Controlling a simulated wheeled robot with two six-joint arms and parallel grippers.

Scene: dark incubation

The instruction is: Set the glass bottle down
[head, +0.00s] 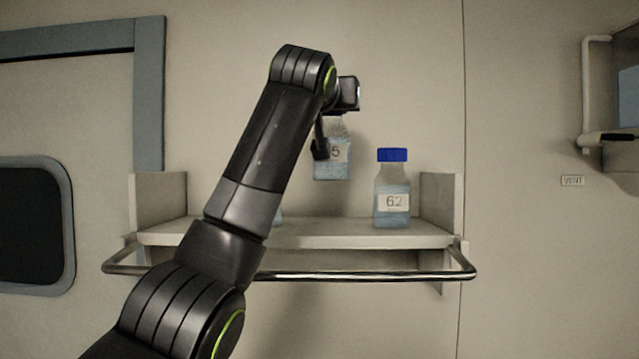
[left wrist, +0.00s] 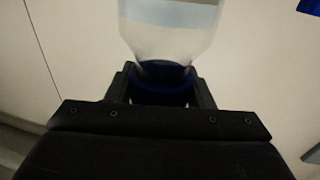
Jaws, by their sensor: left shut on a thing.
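A clear glass bottle (head: 333,170) with pale blue liquid and a white label ending in 5 hangs above the shelf (head: 330,239). My left gripper (head: 322,138) is shut on its neck and cap. The arm hides part of the label and most of the cap. In the left wrist view the bottle (left wrist: 172,28) extends from between the fingers (left wrist: 163,85), its dark blue cap held between them. A gap shows between the bottle's base and the shelf. My right gripper is not in view.
A blue-capped bottle labelled 62 (head: 392,198) stands at the shelf's right. Part of another bottle (head: 278,216) shows behind my arm. A metal rail (head: 370,275) runs along the shelf front. Shelf space left of bottle 62 looks clear. Side walls (head: 158,205) bound the shelf.

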